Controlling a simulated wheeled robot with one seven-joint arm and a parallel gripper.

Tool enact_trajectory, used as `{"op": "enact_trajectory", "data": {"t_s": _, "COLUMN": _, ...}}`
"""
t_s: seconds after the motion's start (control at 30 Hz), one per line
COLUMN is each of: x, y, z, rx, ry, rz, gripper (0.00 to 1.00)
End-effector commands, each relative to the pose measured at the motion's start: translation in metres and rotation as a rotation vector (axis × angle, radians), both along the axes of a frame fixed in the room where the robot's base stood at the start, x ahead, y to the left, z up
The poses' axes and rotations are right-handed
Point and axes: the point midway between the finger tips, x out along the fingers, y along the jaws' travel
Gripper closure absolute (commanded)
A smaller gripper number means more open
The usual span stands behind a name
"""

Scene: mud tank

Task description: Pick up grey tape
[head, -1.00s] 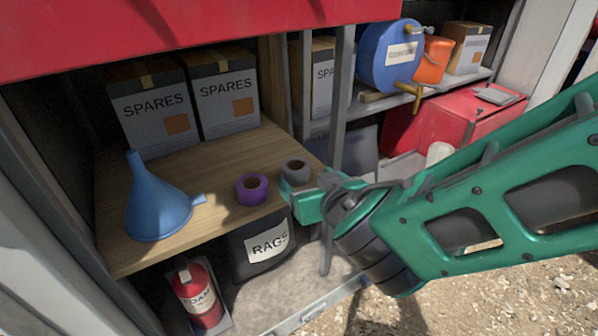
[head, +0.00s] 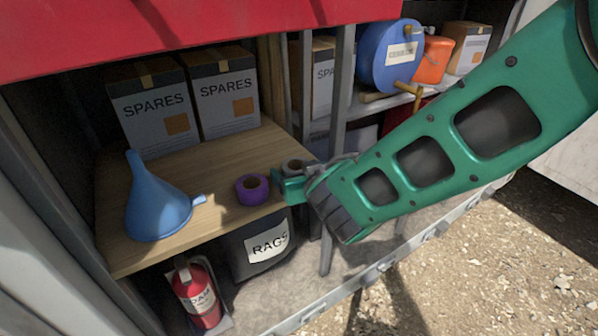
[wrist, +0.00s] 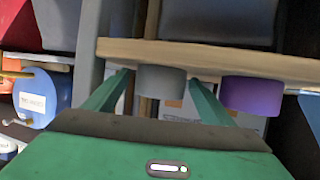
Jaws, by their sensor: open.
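The grey tape (head: 298,165) is a roll lying flat near the front right edge of the wooden shelf (head: 170,225). It also shows in the wrist view (wrist: 161,80), which is turned upside down. My gripper (head: 291,186) is open at the shelf's front edge, right by the tape and partly covering it in the head view. In the wrist view, the two green fingers of my gripper (wrist: 160,86) appear on either side of the grey tape. I cannot tell whether they touch it. The purple tape (head: 252,189) sits just left of the grey one.
A blue funnel (head: 158,205) stands on the shelf at left, with two SPARES boxes (head: 155,112) behind. A grey post (head: 343,75) rises close to the right of the tape. Below are a RAGS bin (head: 262,248) and a red extinguisher (head: 196,292).

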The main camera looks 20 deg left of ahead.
Motion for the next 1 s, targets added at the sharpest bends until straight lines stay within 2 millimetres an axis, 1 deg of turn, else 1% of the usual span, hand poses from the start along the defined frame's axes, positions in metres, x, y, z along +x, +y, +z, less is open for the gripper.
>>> {"op": "enact_trajectory", "data": {"t_s": 0.07, "x": 0.000, "y": 0.000, "z": 0.000, "rx": 0.000, "ry": 0.000, "rz": 0.000, "gripper": 0.23}}
{"op": "enact_trajectory", "data": {"t_s": 0.17, "x": 0.000, "y": 0.000, "z": 0.000, "rx": 0.000, "ry": 0.000, "rz": 0.000, "gripper": 0.45}}
{"op": "enact_trajectory", "data": {"t_s": 0.2, "x": 0.000, "y": 0.000, "z": 0.000, "rx": 0.000, "ry": 0.000, "rz": 0.000, "gripper": 0.54}}
{"op": "enact_trajectory", "data": {"t_s": 0.27, "x": 0.000, "y": 0.000, "z": 0.000, "rx": 0.000, "ry": 0.000, "rz": 0.000, "gripper": 0.69}}
{"op": "enact_trajectory", "data": {"t_s": 0.57, "x": 0.000, "y": 0.000, "z": 0.001, "rx": 0.001, "ry": -0.001, "rz": 0.000, "gripper": 0.69}}
{"op": "enact_trajectory", "data": {"t_s": 0.77, "x": 0.000, "y": 0.000, "z": 0.011, "rx": 0.003, "ry": -0.002, "rz": -0.002, "gripper": 0.69}}
{"op": "enact_trajectory", "data": {"t_s": 0.87, "x": 0.001, "y": -0.001, "z": 0.024, "rx": 0.004, "ry": -0.003, "rz": -0.002, "gripper": 0.69}}
{"op": "enact_trajectory", "data": {"t_s": 0.97, "x": 0.001, "y": -0.001, "z": 0.044, "rx": 0.007, "ry": -0.004, "rz": -0.002, "gripper": 0.69}}
{"op": "enact_trajectory", "data": {"t_s": 1.0, "x": -0.007, "y": 0.006, "z": 0.048, "rx": 0.004, "ry": -0.003, "rz": 0.004, "gripper": 0.69}}
